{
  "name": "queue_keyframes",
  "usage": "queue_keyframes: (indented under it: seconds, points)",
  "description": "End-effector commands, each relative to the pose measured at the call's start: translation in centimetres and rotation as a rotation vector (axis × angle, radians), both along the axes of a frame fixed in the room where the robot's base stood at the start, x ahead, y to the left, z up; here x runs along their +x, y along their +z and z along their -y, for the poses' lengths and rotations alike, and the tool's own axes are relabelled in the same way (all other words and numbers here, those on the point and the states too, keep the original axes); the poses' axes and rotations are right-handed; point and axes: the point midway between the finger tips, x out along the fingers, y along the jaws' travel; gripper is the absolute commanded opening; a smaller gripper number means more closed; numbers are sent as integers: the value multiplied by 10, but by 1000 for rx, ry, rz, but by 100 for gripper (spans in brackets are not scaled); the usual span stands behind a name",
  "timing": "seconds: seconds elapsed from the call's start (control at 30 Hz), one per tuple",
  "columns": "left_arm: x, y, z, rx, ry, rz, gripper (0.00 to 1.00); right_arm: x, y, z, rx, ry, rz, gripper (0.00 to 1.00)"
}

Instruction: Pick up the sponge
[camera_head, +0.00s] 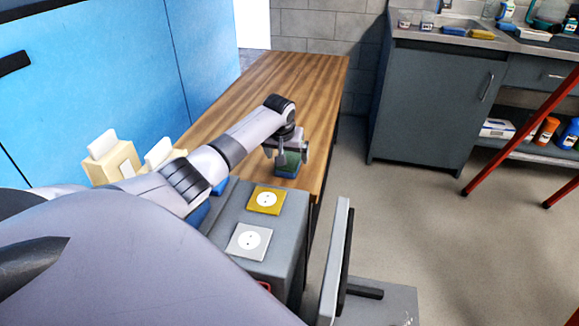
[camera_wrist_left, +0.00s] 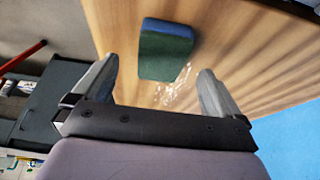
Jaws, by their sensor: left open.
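The sponge (camera_head: 288,164) is a small block, green with a blue side, on the wooden table (camera_head: 322,80) near its right edge. The left wrist view shows it (camera_wrist_left: 165,50) ahead of the fingers, with small white flecks on the wood beside it. My left gripper (camera_head: 287,152) is open and points down over the sponge. In the left wrist view the fingers (camera_wrist_left: 157,76) are spread wider than the sponge, with clear space on both sides. I see no contact. The height of the gap cannot be told. My right gripper is not in view.
A grey box (camera_head: 228,216) at the table's near end carries a yellow plate (camera_head: 266,200) and a grey plate (camera_head: 249,241). Cream holders (camera_head: 112,160) stand at left by the blue panel (camera_head: 90,70). The table's far part is clear. A grey cabinet (camera_head: 428,105) stands right, across open floor.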

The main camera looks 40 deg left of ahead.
Motion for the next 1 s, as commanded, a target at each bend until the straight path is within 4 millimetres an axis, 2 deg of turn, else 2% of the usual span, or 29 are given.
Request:
queue_keyframes:
  seconds: [0.5,1.0]
  points:
    - [19,-40,-14,0,-1,0,99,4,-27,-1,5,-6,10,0]
    - [21,-43,-15,0,-2,1,99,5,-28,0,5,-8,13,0]
